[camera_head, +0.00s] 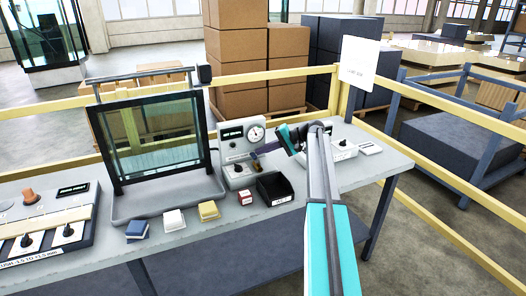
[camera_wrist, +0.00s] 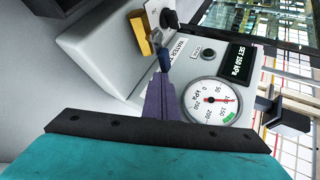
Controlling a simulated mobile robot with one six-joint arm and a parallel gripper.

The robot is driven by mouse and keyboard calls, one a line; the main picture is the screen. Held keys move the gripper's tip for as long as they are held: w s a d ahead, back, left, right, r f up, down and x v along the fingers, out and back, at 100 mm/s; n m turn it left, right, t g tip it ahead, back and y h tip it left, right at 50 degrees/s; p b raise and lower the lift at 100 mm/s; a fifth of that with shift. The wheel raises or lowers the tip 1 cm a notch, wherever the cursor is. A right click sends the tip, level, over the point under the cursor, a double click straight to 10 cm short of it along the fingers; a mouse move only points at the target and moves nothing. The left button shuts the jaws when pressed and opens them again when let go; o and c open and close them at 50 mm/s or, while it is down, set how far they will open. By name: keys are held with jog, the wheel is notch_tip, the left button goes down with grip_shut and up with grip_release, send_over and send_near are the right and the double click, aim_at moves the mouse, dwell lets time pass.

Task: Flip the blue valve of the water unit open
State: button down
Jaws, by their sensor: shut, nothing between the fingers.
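The water unit (camera_head: 236,157) is a pale grey box with a round gauge, standing on the table behind the black bin. In the wrist view its face (camera_wrist: 185,48) carries a dark display reading "SET 150 kPa" and a white gauge (camera_wrist: 212,102) with a red needle. The small blue valve (camera_wrist: 164,60) sticks out from the unit just beyond my fingertips. My gripper (camera_wrist: 159,78) has its purple fingers shut and empty; it also shows at the unit's right side in the head view (camera_head: 262,152). I cannot tell whether the fingertips touch the valve.
A yellow part (camera_wrist: 139,32) and a black knob (camera_wrist: 168,18) sit near the valve. A black bin (camera_head: 274,188) and a small red-and-white box (camera_head: 250,198) stand in front of the unit. A glass-panelled stand (camera_head: 155,140) is left; another white unit (camera_head: 335,150) is right.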

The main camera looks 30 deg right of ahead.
jog(key=b+v, duration=0.1)
jog(key=v, duration=1.2)
jog(key=shift+s+d+r+b, duration=0.25)
jog(key=shift+b, duration=0.05)
